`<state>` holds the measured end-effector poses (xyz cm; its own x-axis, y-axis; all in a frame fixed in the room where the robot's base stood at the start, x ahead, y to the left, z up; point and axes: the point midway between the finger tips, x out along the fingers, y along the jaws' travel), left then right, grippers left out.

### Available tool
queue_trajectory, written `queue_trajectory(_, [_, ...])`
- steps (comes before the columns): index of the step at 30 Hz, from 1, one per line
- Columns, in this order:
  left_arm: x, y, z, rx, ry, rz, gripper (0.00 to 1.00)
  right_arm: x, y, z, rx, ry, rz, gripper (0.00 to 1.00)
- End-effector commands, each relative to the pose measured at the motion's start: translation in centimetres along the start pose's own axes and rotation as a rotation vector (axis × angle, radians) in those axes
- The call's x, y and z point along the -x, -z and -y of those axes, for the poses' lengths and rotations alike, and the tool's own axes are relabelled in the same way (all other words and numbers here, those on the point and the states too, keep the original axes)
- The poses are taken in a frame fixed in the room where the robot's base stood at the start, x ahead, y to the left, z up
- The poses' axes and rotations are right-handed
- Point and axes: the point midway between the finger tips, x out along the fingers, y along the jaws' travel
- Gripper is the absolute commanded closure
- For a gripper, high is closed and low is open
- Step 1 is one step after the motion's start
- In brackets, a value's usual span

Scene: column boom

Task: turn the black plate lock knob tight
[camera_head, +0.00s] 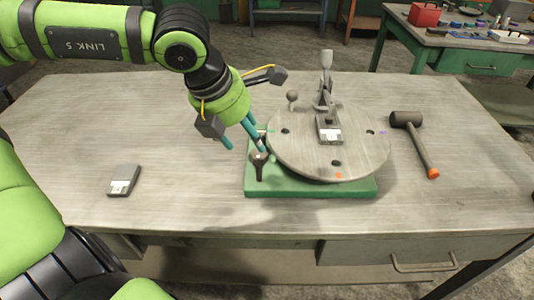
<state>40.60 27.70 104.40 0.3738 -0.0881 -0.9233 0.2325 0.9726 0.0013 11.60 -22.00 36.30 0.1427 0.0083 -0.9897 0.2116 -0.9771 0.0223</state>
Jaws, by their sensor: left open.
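The black plate lock knob (259,167) stands at the front left of the round grey plate (300,158), on the green base (310,188). My left gripper (247,149) comes down from the upper left, open, with its two teal fingers apart. One fingertip is close to the top of the knob and partly overlaps it in the picture; I cannot tell whether they touch. Nothing shows between the fingers. My right gripper is not in view.
A toggle clamp (325,85) stands upright on the plate beside a small grey block (330,131). A black-headed mallet (415,140) lies to the right. A grey block (124,180) lies on the left of the workbench (190,200). The bench's front left is mostly clear.

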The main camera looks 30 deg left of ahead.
Motion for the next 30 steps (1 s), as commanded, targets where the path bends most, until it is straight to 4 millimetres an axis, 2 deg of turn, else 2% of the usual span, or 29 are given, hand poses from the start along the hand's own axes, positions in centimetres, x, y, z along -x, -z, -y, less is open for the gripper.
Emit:
queue_trajectory(1, [-0.5,0.2,0.0,-0.001,-0.001,0.000,0.40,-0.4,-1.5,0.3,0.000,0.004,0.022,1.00])
queue_trajectory(3, [-0.8,0.2,0.0,-0.001,-0.001,-0.002,0.40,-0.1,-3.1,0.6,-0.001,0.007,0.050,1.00])
queue_trajectory(7, [-2.1,0.2,0.0,-0.001,0.000,-0.005,0.40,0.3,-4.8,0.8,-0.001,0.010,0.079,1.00])
queue_trajectory(11, [-3.9,0.2,0.0,0.000,0.000,-0.007,0.40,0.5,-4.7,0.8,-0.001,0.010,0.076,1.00])
queue_trajectory(18, [-6.6,0.2,0.0,0.000,0.001,-0.004,0.40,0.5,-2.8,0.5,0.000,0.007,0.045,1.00])
queue_trajectory(22, [-7.2,0.1,0.0,0.000,0.001,-0.002,0.40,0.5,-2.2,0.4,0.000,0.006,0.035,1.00])
queue_trajectory(30, [-7.3,0.1,0.1,-0.001,0.002,0.001,0.40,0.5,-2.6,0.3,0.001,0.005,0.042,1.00])
